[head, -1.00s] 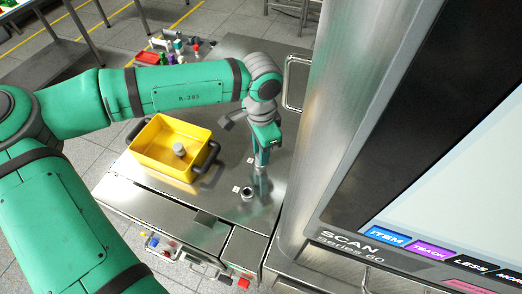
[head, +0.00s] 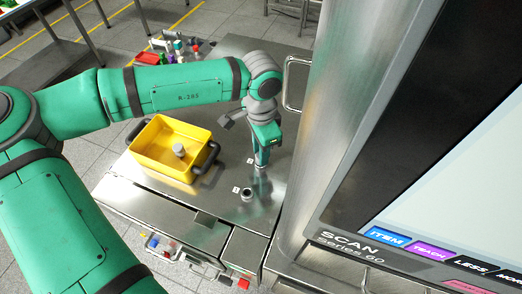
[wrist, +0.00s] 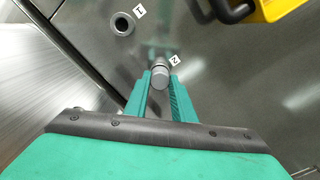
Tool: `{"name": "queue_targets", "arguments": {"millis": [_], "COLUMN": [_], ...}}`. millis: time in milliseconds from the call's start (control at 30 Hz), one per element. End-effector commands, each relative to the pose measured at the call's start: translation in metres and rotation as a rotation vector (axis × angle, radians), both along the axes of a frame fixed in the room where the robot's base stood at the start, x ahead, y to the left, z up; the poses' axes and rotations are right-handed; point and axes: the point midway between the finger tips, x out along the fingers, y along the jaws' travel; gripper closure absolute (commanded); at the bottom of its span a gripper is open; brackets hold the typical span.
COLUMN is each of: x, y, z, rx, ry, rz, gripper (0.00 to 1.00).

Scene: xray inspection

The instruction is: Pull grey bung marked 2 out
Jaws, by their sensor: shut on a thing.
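The grey bung (wrist: 160,78) is between my fingertips in the wrist view, beside the white label marked 2 (wrist: 174,60). My gripper (wrist: 160,84) is shut on this bung. In the head view my gripper (head: 262,163) points down at the steel top, close above it, and its fingers hide most of the bung. I cannot tell how deep the bung sits in its hole. The open hole beside label 1 (wrist: 122,24) is empty. It also shows in the head view (head: 247,194), in front of my gripper.
A yellow tub (head: 155,158) with dark handles stands left of my gripper, with a grey bung (head: 179,149) in it. A steel column (head: 335,110) and the scanner screen (head: 455,165) rise close on the right. Several small items (head: 180,47) stand at the back.

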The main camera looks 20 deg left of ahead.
Motion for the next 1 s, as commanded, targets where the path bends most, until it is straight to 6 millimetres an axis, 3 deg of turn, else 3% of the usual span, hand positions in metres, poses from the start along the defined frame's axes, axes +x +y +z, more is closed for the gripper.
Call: {"name": "queue_targets", "arguments": {"millis": [1000], "x": [0.0], "y": [0.0], "z": [0.036], "rx": [-0.001], "ry": [-0.001], "rz": [0.0], "gripper": [1.0]}}
